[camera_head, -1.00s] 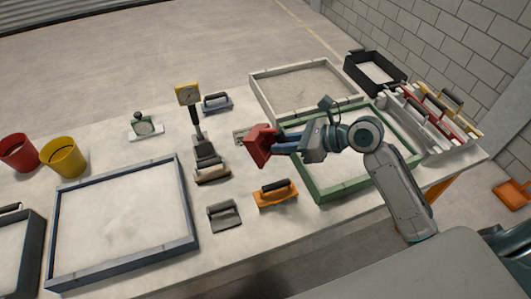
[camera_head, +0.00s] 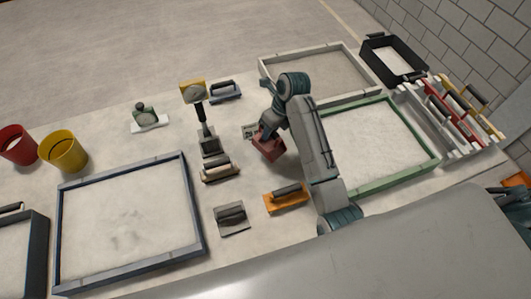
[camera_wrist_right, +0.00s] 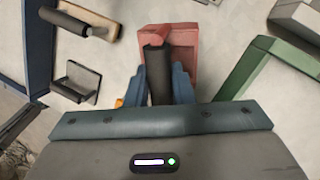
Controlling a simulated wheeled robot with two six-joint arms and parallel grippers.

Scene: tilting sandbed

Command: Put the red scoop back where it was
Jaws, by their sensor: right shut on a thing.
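The red scoop (camera_head: 268,147) is low over the table, left of the green-framed bed, beside a small pale marked plate (camera_head: 250,131). I cannot tell whether it touches the table. My right gripper (camera_head: 276,126) is above it, partly hidden by my own arm. In the right wrist view, the blue fingers of my right gripper (camera_wrist_right: 160,86) are shut on the black handle of the red scoop (camera_wrist_right: 183,48). My left gripper does not show.
An orange-based float (camera_head: 286,198), a grey float (camera_head: 231,217) and a wooden-based float (camera_head: 220,171) lie nearby. A gauge on a post (camera_head: 207,135) stands left. The green-framed bed (camera_head: 400,179) is right; the blue-framed bed (camera_head: 125,270) is front left.

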